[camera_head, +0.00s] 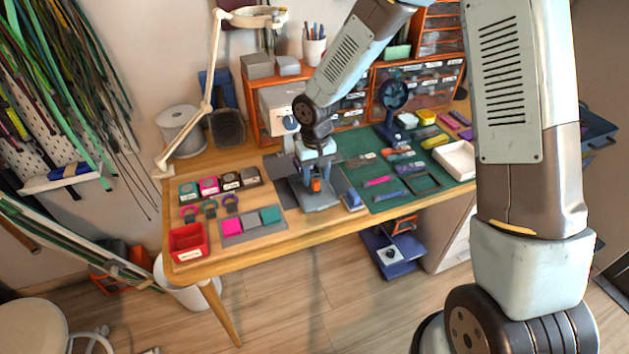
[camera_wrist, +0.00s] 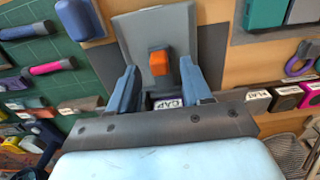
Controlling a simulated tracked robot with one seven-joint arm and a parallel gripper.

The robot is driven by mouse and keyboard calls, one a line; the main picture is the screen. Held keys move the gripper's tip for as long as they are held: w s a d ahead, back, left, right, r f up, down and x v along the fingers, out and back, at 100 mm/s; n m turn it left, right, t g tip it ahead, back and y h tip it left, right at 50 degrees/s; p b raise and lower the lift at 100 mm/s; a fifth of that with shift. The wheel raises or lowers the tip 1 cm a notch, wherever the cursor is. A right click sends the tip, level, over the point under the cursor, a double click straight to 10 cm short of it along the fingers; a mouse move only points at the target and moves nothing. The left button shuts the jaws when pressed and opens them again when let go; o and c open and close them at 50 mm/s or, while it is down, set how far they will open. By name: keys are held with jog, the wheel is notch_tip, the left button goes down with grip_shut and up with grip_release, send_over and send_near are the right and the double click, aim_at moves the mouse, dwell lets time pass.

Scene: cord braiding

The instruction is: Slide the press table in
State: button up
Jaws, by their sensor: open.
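A small press (camera_head: 318,203) stands near the middle of the workbench, with a flat grey table (camera_wrist: 152,24) and an orange block (camera_wrist: 159,62) on it. The orange block also shows in the head view (camera_head: 315,185). My gripper (camera_head: 316,166) points down over the press and partly hides it. In the wrist view its two blue-grey fingers (camera_wrist: 159,72) are apart, one on each side of the orange block, with gaps between. I cannot tell how high the fingertips are above the table. A dark part with a white label (camera_wrist: 168,103) shows between the fingers.
A blue block (camera_head: 352,199) stands right of the press. A green mat (camera_head: 405,195) with several small tools lies further right. Left are a grey tray (camera_head: 253,236) with coloured squares, a red bin (camera_head: 187,242) and several labelled boxes (camera_head: 208,186). Orange drawers (camera_head: 262,115) stand behind.

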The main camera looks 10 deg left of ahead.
notch_tip(320, 180, up, 11)
jog(key=shift+f, duration=0.15)
dwell(0.4)
